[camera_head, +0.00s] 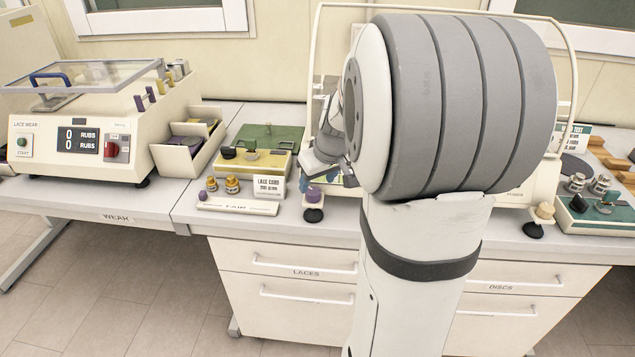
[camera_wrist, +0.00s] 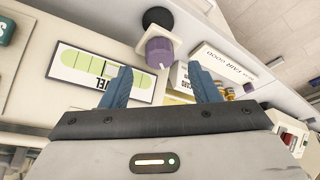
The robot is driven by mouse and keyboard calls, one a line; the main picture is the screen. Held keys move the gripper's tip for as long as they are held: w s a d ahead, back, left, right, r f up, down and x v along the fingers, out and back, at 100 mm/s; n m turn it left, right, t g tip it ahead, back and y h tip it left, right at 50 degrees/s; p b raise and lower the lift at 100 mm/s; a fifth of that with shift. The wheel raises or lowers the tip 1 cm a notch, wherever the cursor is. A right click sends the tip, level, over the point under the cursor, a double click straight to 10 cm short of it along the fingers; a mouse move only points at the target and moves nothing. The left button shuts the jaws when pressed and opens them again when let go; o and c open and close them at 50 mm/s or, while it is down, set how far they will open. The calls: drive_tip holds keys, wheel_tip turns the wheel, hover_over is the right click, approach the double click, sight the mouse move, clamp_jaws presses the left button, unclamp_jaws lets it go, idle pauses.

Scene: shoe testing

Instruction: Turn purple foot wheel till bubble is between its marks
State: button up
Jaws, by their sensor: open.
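The purple foot wheel (camera_head: 314,195) sits at the front left corner of the machine, above a black foot on the bench. In the wrist view the ribbed purple wheel (camera_wrist: 160,52) lies just beyond my fingertips, in the gap between them. My gripper (camera_wrist: 159,68) is open, with two blue fingers apart and nothing between them. In the head view its end shows beside the wheel, partly hidden by my arm.
A fair-lace sign plate (camera_head: 237,206), brass weights (camera_head: 232,185) and a lace cord card (camera_head: 270,187) stand close left of the wheel. The lace wear machine (camera_head: 85,135) is farther left. Another foot wheel, beige (camera_head: 545,210), is at the right. My arm hides most of the machine.

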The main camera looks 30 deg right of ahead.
drive_tip(key=p+v, duration=0.1)
drive_tip(key=v, duration=0.2)
drive_tip(key=shift+s+r, duration=0.25)
